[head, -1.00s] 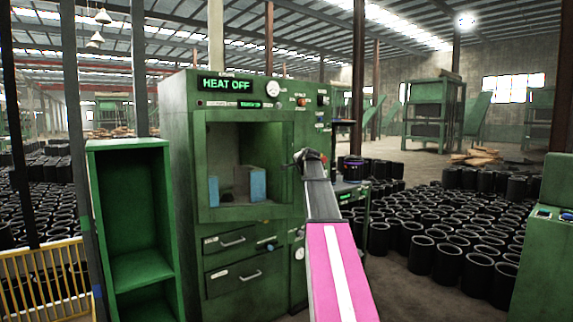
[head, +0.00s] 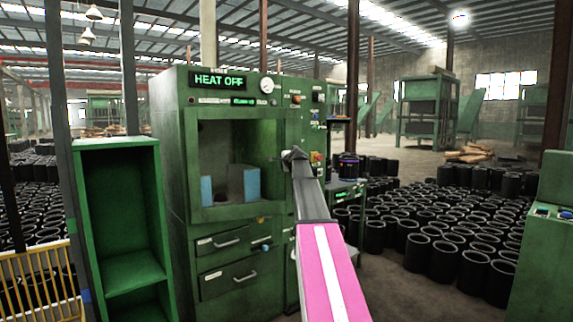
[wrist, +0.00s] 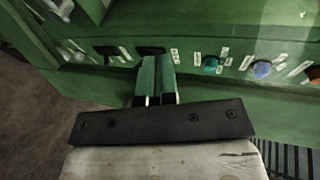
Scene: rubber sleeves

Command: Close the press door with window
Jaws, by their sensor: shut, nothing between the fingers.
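The green press (head: 165,150) stands left of centre in the head view, its display reading HEAT OFF. A green square door frame (head: 235,214) surrounds its window opening, and blue and grey blocks (head: 252,183) show inside. I cannot tell whether the frame sits flush with the press front. My gripper (head: 293,155) is at the right edge of the frame, partly hidden by my own arm. In the wrist view my gripper (wrist: 156,62) is shut and empty, its fingers pointing at the green press front with small labelled buttons (wrist: 211,64). Contact is unclear.
A green open shelf cabinet (head: 118,150) stands left of the press. Black rubber sleeves (head: 445,263) cover the floor on the right. A green console (head: 545,245) is at the right edge. A yellow rail (head: 40,285) is at lower left.

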